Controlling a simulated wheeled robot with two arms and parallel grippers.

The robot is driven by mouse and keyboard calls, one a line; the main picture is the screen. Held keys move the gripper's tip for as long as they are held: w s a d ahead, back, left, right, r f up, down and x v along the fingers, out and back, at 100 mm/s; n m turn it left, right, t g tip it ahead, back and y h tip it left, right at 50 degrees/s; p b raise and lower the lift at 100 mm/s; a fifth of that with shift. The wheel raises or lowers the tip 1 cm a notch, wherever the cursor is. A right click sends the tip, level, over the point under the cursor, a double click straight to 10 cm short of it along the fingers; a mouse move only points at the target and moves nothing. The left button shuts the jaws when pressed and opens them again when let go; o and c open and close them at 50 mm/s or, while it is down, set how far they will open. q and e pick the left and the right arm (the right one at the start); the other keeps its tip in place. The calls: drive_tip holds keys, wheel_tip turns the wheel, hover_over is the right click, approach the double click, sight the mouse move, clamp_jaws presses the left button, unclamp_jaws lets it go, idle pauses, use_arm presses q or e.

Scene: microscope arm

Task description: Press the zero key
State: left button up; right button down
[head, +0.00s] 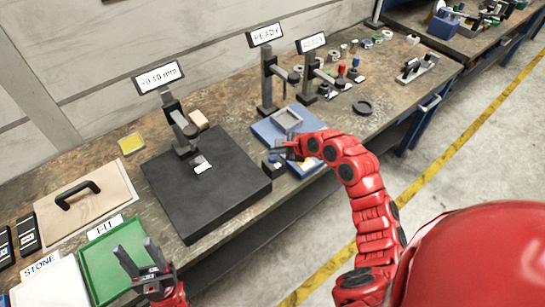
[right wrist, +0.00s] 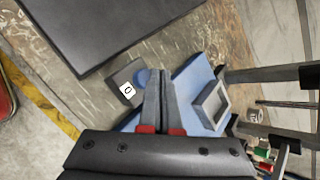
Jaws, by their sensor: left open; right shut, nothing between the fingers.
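The zero key is a small dark box (right wrist: 127,82) with a white "0" label and a round blue button (right wrist: 143,77). In the head view the box (head: 271,166) stands between the black stone plate and the blue base. My right gripper (right wrist: 160,73) is shut and empty, its tips close beside the blue button. The wrist view does not settle whether they touch it. In the head view this gripper (head: 284,148) is small and close to the box. My left gripper (head: 136,248) is open and empty over the green tray's right side. A display (head: 158,77) reads about -0.10 mm.
The black plate (head: 215,205) carries a stand with an arm and a small light piece. The blue base (head: 262,128) holds a grey square frame (head: 287,119). Two stands show READY signs (head: 264,35). A green tray (head: 100,275) and a handled board (head: 70,225) lie at left.

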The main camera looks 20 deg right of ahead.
sight(276, 158)
drive_tip(key=shift+f+b, duration=0.4)
drive_tip(key=shift+b, duration=0.3)
drive_tip(key=shift+f+b, duration=0.5)
drive_tip(key=shift+b, duration=0.35)
idle(0.6)
drive_tip(key=shift+r, duration=0.95)
drive_tip(key=shift+r, duration=2.5)
